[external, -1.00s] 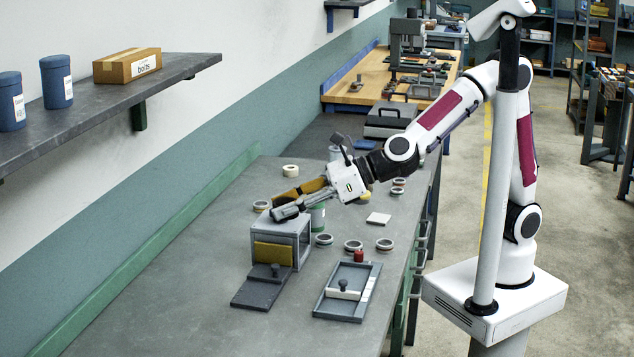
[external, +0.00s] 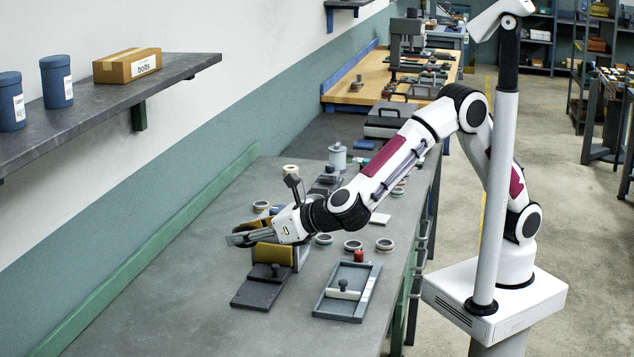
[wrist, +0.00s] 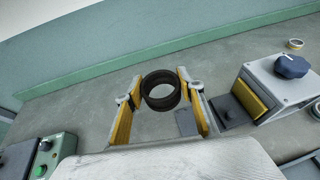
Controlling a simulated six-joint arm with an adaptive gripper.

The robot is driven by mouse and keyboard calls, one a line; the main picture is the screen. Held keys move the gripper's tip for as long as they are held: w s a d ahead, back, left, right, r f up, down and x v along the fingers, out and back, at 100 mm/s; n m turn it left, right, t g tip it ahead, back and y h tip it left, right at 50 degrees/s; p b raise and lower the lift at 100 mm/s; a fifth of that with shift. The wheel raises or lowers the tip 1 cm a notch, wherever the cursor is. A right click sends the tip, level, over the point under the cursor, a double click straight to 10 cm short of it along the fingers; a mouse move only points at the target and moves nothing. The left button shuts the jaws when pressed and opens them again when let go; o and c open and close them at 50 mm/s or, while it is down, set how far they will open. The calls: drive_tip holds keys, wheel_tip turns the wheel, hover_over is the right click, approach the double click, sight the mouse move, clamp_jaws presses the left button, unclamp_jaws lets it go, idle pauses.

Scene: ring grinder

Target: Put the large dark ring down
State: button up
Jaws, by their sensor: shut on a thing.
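The large dark ring (wrist: 150,101) is between my gripper's (wrist: 160,82) two yellow-padded fingers in the wrist view, held near the fingertips. My gripper is shut on it, and bare grey bench top shows around and beyond the ring. In the external view my gripper (external: 243,237) is at the left of the grey box with the yellow panel, over the bench (external: 185,285).
The grey box (wrist: 271,82) with a blue knob on top stands right of the ring, a dark plate before it. A grey tray (external: 330,308) and several small rings (external: 353,245) lie to the right. A green button box (wrist: 52,160) is at lower left. The bench's left part is clear.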

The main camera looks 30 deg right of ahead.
drive_tip(key=m+t+h, duration=0.1)
drive_tip(key=m+h, duration=0.1)
hover_over(251, 323)
wheel_tip(251, 323, down, 9)
drive_tip(key=shift+f, duration=0.1)
idle(0.3)
drive_tip(key=shift+f, duration=3.15)
drive_tip(key=shift+f, duration=1.85)
drive_tip(key=shift+f, duration=0.15)
drive_tip(key=o, duration=1)
drive_tip(key=shift+c, duration=0.2)
